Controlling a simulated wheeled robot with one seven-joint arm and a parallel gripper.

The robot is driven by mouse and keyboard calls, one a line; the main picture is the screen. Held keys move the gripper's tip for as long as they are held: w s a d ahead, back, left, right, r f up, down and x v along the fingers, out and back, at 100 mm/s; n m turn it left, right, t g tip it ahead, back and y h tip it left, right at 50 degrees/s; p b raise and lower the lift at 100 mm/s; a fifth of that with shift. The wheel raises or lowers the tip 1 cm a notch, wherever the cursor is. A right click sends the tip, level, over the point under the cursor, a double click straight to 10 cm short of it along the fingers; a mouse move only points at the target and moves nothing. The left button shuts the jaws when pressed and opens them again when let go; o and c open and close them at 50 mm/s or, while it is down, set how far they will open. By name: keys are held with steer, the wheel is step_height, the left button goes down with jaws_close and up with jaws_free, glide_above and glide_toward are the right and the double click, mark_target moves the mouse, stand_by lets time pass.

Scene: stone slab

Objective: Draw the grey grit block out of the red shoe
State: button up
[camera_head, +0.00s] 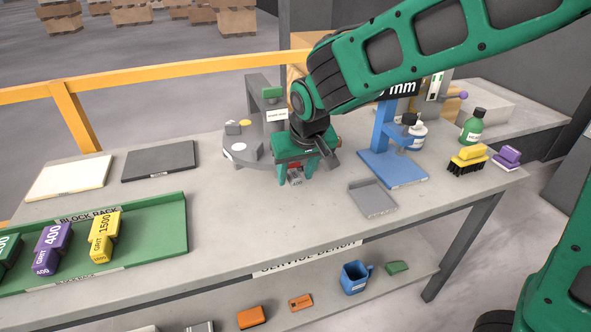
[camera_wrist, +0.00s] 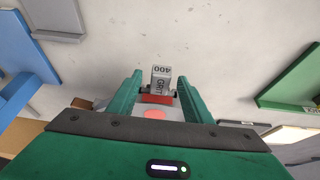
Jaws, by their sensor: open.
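The grey grit block (camera_wrist: 161,75) shows in the wrist view between my gripper's (camera_wrist: 160,84) two green fingers, with a gap on each side. Its face carries the upside-down label GRIT and a number that looks like 400. The red shoe (camera_wrist: 157,99) sits right behind the block, nearer my palm, and the block's near end meets it. In the head view my gripper (camera_head: 297,178) is open over the bench, and the small grey block (camera_head: 297,182) shows between the fingers under a bit of red shoe (camera_head: 295,167). My gripper hides most of the shoe.
A grey round turntable (camera_head: 240,152) stands just left of my gripper. A blue stand (camera_head: 392,168) and a grey tray (camera_head: 372,199) are at right. The green block rack (camera_head: 160,235) holds purple and yellow blocks at front left. The bench front middle is clear.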

steer(key=shift+c, duration=0.3)
jaws_close()
steer(key=shift+s+d, duration=0.25)
steer(key=shift+s, duration=0.5)
steer(key=shift+s, duration=0.3)
steer(key=shift+s+d, duration=0.3)
steer(key=shift+s, duration=0.45)
steer(key=shift+o, duration=0.3)
jaws_free()
